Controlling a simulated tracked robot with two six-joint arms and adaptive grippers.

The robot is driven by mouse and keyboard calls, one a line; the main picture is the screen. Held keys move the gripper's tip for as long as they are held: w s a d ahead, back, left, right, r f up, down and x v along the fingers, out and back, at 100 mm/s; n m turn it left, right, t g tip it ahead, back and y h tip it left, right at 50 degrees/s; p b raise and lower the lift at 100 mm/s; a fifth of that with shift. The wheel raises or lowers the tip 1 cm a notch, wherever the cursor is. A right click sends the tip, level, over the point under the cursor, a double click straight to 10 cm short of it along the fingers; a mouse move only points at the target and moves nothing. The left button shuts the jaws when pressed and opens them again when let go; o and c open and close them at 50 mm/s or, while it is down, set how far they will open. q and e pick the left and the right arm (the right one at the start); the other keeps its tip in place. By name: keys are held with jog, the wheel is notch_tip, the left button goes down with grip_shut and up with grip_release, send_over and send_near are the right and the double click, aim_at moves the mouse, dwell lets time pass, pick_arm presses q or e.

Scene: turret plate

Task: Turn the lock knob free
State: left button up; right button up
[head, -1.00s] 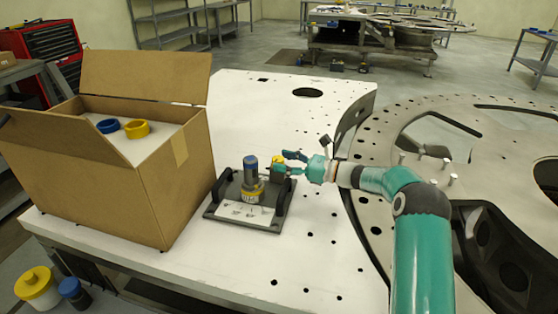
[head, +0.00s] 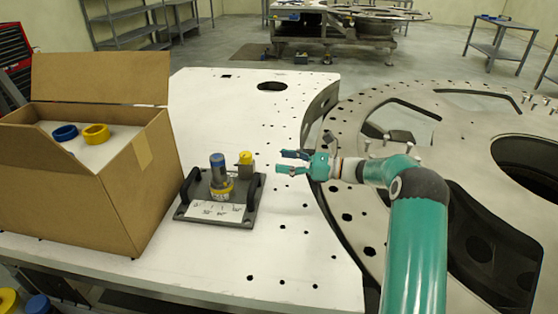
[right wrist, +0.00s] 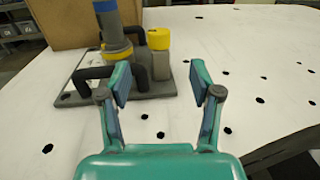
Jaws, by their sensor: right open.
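The lock knob (head: 245,158) is a yellow cap on a grey block at the right side of a dark fixture plate (head: 187,213). In the right wrist view the lock knob (right wrist: 158,39) is beyond the fingers, slightly left of the gap's middle. A grey cylinder with a blue top (head: 217,172) and a yellow ring (head: 221,190) stands beside it. My right gripper (head: 281,161) is open and empty, to the right of the knob and apart from it. The open fingers also show in the right wrist view (right wrist: 160,78). My left gripper is out of view.
The fixture has black handles on both sides and a white label. An open cardboard box (head: 100,195) with a blue ring (head: 65,132) and a yellow ring (head: 96,133) stands left of it. The white table (head: 250,115) is clear behind; a large perforated ring plate (head: 460,110) lies to the right.

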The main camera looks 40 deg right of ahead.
aim_at(251, 159)
jog(key=shift+w+d+f+h, duration=0.1)
jog(key=shift+w+f+h, duration=0.05)
jog(key=shift+f+h, duration=0.3)
jog(key=shift+f+m+t+h, duration=0.3)
jog(key=shift+f+m+h, duration=0.05)
jog(key=shift+m, duration=0.15)
jog(key=s+h+b, duration=0.1)
jog(key=b, duration=0.1)
jog(key=s+a+m+h+b, duration=0.1)
jog(key=s+f+m+t+b, duration=0.1)
jog(key=s+b, duration=0.1)
jog(key=shift+a+h+b, duration=0.15)
jog(key=shift+h+b, duration=0.2)
jog(key=shift+h, duration=0.05)
jog(key=s+r+b, duration=0.1)
jog(key=s+a+r+b, duration=0.1)
jog(key=b, duration=0.1)
jog(key=shift+s+m+t+h, duration=0.3)
jog(key=shift+s+t+h, duration=0.1)
jog(key=shift+w+a+r, duration=0.15)
jog(key=shift+w+r, duration=0.05)
jog(key=shift+w, duration=0.25)
jog(key=p+x, duration=0.3)
jog(key=x, duration=1.3)
